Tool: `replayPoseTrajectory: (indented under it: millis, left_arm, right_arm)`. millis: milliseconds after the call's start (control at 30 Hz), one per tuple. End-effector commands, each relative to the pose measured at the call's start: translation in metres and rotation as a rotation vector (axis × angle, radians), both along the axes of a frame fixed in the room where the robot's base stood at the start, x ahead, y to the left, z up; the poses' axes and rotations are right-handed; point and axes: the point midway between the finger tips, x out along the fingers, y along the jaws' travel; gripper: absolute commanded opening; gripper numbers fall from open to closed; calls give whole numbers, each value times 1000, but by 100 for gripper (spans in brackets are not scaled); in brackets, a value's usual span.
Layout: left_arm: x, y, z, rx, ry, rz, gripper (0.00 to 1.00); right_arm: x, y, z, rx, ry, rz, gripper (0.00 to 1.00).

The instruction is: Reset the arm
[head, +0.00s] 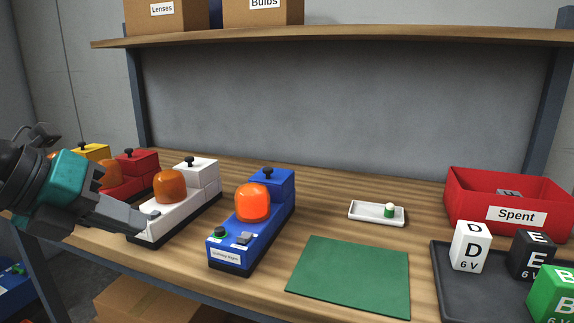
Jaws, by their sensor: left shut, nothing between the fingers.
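My left gripper (138,222) comes in from the left with its dark wrist and teal band. Its fingers are shut and empty. The fingertips are at the front end of a white lamp unit (199,184) with an orange dome; I cannot tell if they touch it. A blue lamp unit (276,190) with a bright orange dome stands to the right of the gripper, apart from it. Red (137,162) and yellow (92,151) lamp units stand behind the gripper, partly hidden by it. My right gripper is not in view.
A green mat (350,277) lies on the wooden bench. A white tray (364,217) holds a small green-and-white piece. A red "Spent" bin (465,205) stands at right, behind a dark tray (450,293) with lettered blocks. A shelf (350,37) with boxes hangs above.

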Motion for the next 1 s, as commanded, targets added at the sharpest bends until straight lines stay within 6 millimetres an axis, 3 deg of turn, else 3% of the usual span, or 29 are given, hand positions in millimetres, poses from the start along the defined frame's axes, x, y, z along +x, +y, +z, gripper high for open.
replayPoseTrajectory:
  millis: [33, 100, 333, 500, 633, 767, 833, 1000]
  left_arm:
    - [-5, -21, -6, -81, 44, -72, 0]
    - [-11, -43, -9, -193, 79, -151, 0]
    - [-28, -104, 0, -705, 198, -307, 0]
    - [-16, -114, 12, -1207, 279, -196, 0]
    - [7, -95, -8, -1546, 340, 64, 0]
    - [23, -65, -64, -1786, 415, 456, 0]
    - [20, -49, -110, -1863, 470, 708, 0]
    - [-26, -28, -224, -1881, 629, 1294, 0]
  right_arm:
    - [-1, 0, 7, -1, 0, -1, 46]
    - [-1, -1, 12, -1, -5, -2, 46]
    - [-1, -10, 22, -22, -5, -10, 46]
    - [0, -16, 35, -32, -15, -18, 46]
    - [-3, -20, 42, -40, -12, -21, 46]
    - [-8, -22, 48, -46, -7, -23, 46]
    - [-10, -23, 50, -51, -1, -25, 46]
    - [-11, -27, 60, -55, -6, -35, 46]
